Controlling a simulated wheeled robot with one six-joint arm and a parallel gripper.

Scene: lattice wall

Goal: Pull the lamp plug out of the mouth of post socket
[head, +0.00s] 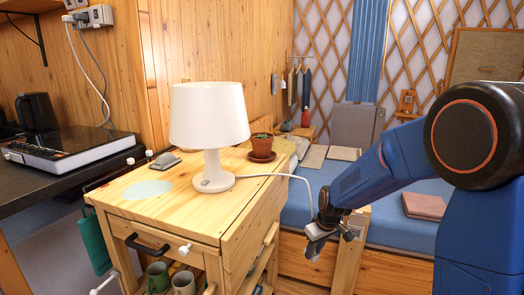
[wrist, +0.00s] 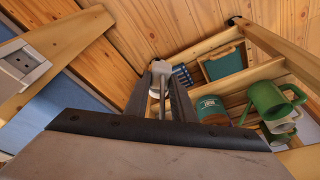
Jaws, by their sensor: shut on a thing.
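My gripper (head: 316,246) is shut on the white lamp plug (wrist: 161,68), which shows between the fingertips (wrist: 160,92) in the wrist view. The post socket (wrist: 22,64) is a pale box on a wooden post at the left of that view; its face shows dark holes and nothing sits in it. The plug is clear of the socket. In the head view the post socket (head: 354,230) is just right of my gripper, partly hidden by it. The white lamp (head: 210,128) stands on the wooden cart, its white cord (head: 290,177) running to my gripper.
The wooden cart (head: 228,226) has a potted plant (head: 262,146) on top and mugs (head: 170,280) on its shelf. A bed with a blue cover (head: 300,200) lies behind my gripper. The wrist view shows a green mug (wrist: 268,100) and a teal tin (wrist: 211,108) below.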

